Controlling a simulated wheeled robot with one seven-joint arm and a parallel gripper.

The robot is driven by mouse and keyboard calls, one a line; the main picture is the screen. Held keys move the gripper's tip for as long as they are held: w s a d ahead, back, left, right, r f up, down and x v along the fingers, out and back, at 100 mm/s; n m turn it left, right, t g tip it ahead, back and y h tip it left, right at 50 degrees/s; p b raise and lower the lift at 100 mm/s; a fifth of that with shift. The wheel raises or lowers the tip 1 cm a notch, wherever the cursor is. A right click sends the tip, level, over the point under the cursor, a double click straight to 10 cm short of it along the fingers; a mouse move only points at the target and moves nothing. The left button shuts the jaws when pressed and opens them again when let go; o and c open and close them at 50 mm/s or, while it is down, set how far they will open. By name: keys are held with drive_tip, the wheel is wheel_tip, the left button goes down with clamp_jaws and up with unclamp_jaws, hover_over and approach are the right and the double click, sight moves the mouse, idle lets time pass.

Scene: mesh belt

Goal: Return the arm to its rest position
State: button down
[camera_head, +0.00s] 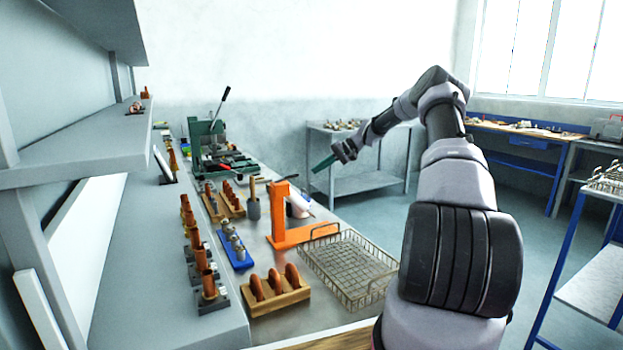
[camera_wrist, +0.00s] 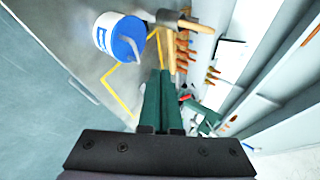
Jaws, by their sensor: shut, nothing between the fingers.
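My arm rises on the right of the head view and bends over toward the left. My gripper (camera_head: 322,164) hangs in the air right of the workbench (camera_head: 275,262), with its green fingers pointing down and left. In the wrist view my gripper (camera_wrist: 161,76) shows its two green fingers side by side and together, with nothing held between them. No object touches the fingers in either view.
A wire basket (camera_head: 348,268), an orange stand (camera_head: 290,222) and a wooden block with copper pieces (camera_head: 274,291) are on the bench. Grey shelves (camera_head: 80,140) stand left. A white-and-blue container (camera_wrist: 120,40) and a hammer (camera_wrist: 180,20) show in the wrist view.

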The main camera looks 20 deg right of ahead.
drive_tip(key=v, duration=0.5)
drive_tip(key=s+a+r+h, duration=0.6)
drive_tip(key=s+a+r, duration=0.8)
drive_tip(key=s+r, duration=0.35)
drive_tip(key=s+r+t+h, duration=0.1)
drive_tip(key=s, duration=1.4)
drive_tip(key=s+r+m+t+h, duration=0.1)
drive_tip(key=s+r+t, duration=0.1)
drive_tip(key=s, duration=1.3)
drive_tip(key=shift+s+a+r+m+t, duration=0.25)
drive_tip(key=shift+s+a+m+t, duration=0.05)
drive_tip(key=shift+s+a, duration=0.1)
